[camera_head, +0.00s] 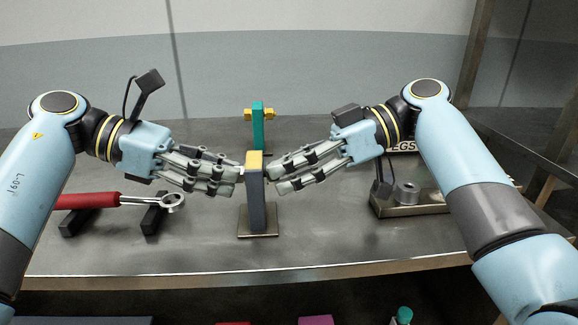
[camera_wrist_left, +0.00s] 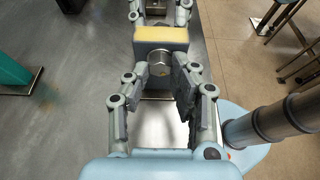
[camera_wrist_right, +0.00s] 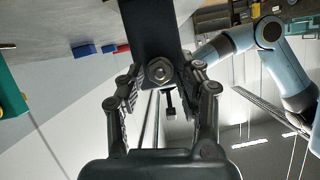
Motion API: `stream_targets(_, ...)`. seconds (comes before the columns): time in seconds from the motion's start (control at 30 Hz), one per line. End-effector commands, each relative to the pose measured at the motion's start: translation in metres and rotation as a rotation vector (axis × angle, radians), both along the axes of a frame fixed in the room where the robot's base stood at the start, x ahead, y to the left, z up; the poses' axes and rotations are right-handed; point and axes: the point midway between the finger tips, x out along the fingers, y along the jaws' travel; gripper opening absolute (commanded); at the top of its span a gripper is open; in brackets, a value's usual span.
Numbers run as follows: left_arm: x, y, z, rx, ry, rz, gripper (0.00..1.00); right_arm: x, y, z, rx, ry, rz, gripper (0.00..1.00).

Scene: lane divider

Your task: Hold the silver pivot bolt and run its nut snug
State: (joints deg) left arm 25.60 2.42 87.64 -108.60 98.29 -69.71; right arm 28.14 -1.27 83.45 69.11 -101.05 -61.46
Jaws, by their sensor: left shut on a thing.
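The dark grey divider post (camera_head: 256,205) with a yellow top stands upright on a flat base plate between my grippers. My left gripper (camera_head: 237,181) is at its left face, shut on the silver pivot bolt (camera_wrist_left: 159,63); its round head shows between the fingers in the left wrist view. My right gripper (camera_head: 272,175) is at the post's right face. In the right wrist view the silver nut (camera_wrist_right: 159,71) sits on the bolt against the post. The right fingers stand apart on either side of it, not visibly touching it. The head view hides the bolt and nut.
A teal post (camera_head: 258,124) with yellow ends stands behind. A red-handled wrench (camera_head: 95,200) lies on black rests at the left. A metal tray (camera_head: 425,203) with a round metal piece (camera_head: 406,192) is at the right. The table's front edge is close.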

Motion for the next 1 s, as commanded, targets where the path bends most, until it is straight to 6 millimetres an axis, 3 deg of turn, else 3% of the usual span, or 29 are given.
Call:
stream_targets(0.03,0.001,0.0001,0.0012,0.0,-0.003,0.002,0.0,0.0,-0.0001,0.0003,0.0,0.0,0.0,0.27)
stream_targets(0.23,0.001,0.0002,0.0013,0.0,-0.003,0.002,0.0,0.0002,-0.0003,0.0003,0.0,0.0,0.0,0.0)
stream_targets(0.67,0.001,0.0003,0.0014,0.0,-0.004,0.002,0.0,0.0015,-0.0003,0.0008,0.001,0.061,-0.002,0.0)
stream_targets(1.0,0.0009,0.0003,0.0014,0.0,-0.004,0.002,0.0,0.0033,-0.0005,-0.0001,0.0,0.317,-0.001,0.0)
